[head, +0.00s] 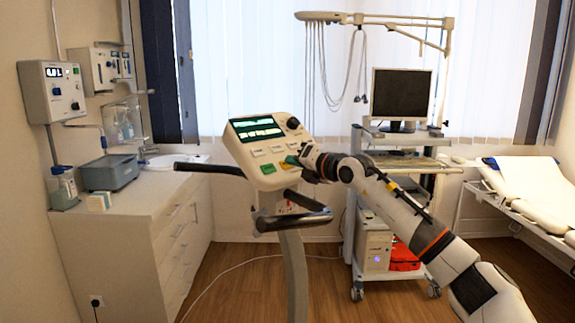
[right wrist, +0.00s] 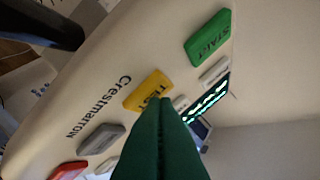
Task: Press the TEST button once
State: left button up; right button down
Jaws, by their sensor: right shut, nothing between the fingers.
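The console (head: 247,151) of the treadmill-like stand has a dark screen with green traces (head: 258,129). In the right wrist view, the yellow TEST button (right wrist: 147,87) is on the console face, between the green START button (right wrist: 208,38) and a grey button (right wrist: 101,139). My right gripper (head: 291,160) is shut and empty, at the console's right side. In the right wrist view its green fingertips (right wrist: 162,101) overlap the edge of the TEST button and hide part of its lettering. I cannot tell whether they touch it. My left gripper is not in view.
A red button (right wrist: 68,171) sits beyond the grey one. Black handlebars (head: 209,169) stick out around the console. A counter (head: 130,205) stands at the left, a monitor cart (head: 398,140) behind my right arm and a bed (head: 520,185) at the right.

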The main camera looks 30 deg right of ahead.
dwell(0.5)
jog(key=shift+s+r, duration=0.4)
jog(key=shift+r, duration=0.1)
jog(key=shift+s+d+r, duration=0.15)
jog(key=shift+s+r, duration=0.65)
jog(key=shift+r, duration=0.2)
jog(key=shift+s+d+r, duration=0.15)
jog(key=shift+s+r, duration=0.6)
jog(key=shift+r, duration=0.25)
jog(key=s+r+p, duration=0.1)
jog(key=s+r, duration=0.3)
jog(key=r, duration=0.1)
jog(key=shift+d+r+p, duration=0.25)
jog(key=shift+d+p, duration=0.05)
jog(key=shift+s, duration=0.1)
